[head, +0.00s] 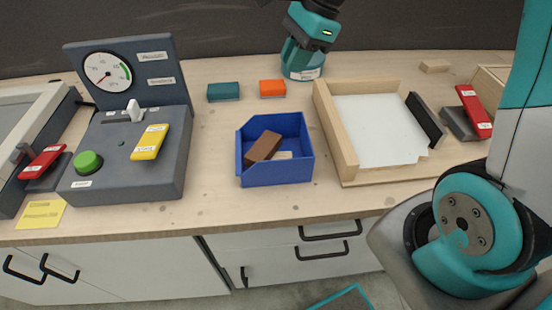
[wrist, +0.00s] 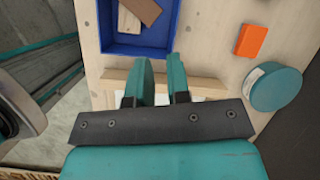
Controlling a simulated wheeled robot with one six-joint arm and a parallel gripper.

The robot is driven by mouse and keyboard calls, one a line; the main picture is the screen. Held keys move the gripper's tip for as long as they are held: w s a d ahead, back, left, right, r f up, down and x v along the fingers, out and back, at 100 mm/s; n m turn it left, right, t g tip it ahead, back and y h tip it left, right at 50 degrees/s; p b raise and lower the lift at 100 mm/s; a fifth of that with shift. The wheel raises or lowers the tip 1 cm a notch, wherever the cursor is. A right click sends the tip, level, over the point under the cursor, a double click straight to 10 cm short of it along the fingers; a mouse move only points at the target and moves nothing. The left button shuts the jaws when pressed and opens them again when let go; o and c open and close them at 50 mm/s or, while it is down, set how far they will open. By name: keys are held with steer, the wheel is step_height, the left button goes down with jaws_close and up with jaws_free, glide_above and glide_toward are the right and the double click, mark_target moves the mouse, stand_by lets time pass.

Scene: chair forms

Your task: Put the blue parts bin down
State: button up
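The blue parts bin (head: 275,175) appears to rest on the bench top, left of the wooden tray. It holds a brown block (head: 262,147) and a pale wooden piece (head: 283,155). In the wrist view the bin (wrist: 140,47) is at the top, partly cut off by the frame edge. My gripper (wrist: 162,58) has two teal fingers with a clear gap between them and nothing in it. Its fingertips show just below the bin's near wall in the picture, apart from it as far as I can tell.
The wooden tray (head: 346,145) with a white floor is right of the bin. A grey gauge box (head: 130,160) is at left. A teal block (head: 223,92), an orange block (head: 272,88) and a teal cylinder (head: 303,72) stand behind. Bare bench lies between gauge box and bin.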

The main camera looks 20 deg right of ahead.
step_height(320, 180, down, 3)
steer(key=w+d+m, duration=0.2)
steer(key=m, duration=0.1)
glide_above(270, 120)
steer(key=d, duration=0.2)
step_height(270, 120, down, 10)
steer(key=x, duration=0.5)
steer(key=shift+s+a+f, duration=0.1)
steer(key=shift+s+f, duration=0.05)
steer(key=shift+f, duration=0.1)
jaws_close()
